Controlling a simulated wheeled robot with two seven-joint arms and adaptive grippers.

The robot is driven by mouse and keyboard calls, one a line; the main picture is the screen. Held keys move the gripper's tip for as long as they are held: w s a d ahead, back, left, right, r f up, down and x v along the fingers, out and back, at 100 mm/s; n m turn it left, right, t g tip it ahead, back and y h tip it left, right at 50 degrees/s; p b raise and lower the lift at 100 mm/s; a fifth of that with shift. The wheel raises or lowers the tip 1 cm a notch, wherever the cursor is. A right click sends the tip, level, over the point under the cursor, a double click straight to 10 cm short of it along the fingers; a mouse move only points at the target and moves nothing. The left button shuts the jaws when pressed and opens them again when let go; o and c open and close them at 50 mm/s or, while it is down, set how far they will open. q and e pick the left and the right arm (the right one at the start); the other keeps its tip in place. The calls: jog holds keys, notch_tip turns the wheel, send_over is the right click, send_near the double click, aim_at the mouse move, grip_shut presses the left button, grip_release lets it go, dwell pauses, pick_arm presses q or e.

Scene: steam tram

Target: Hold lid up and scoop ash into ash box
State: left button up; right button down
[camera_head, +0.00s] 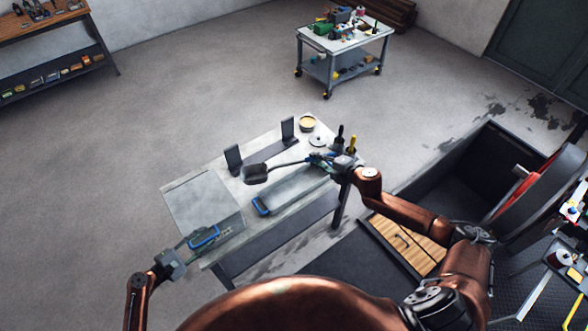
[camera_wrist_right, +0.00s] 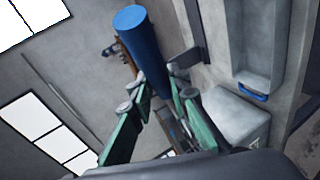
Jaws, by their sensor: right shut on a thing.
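A grey scoop (camera_head: 256,173) with a long thin shaft is held over the workbench. My right gripper (camera_head: 322,161) is shut on its blue handle, which also shows between green fingers in the right wrist view (camera_wrist_right: 133,28). A grey box with a flat lid (camera_head: 195,200) stands at the bench's left end; the lid looks closed. My left gripper (camera_head: 200,242) is at the box's front, by a blue handle (camera_head: 204,236); its grip is unclear. A long grey tray (camera_head: 298,186) with a blue front handle (camera_head: 261,206) lies right of the box. I cannot make out ash.
Two dark upright brackets (camera_head: 233,160) (camera_head: 288,130) stand along the bench's (camera_head: 262,140) back edge. A yellow-topped tin (camera_head: 307,123) and a round pale disc (camera_head: 318,141) sit at the back right. Dark and yellow-handled tools (camera_head: 351,145) stand at the right end.

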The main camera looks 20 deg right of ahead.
jog(key=shift+r, duration=0.1)
pick_arm(q)
jog(key=v, duration=1.1)
jog(key=shift+s+a+r, duration=0.15)
jog(key=shift+a+r, duration=0.05)
jog(key=shift+a, duration=0.1)
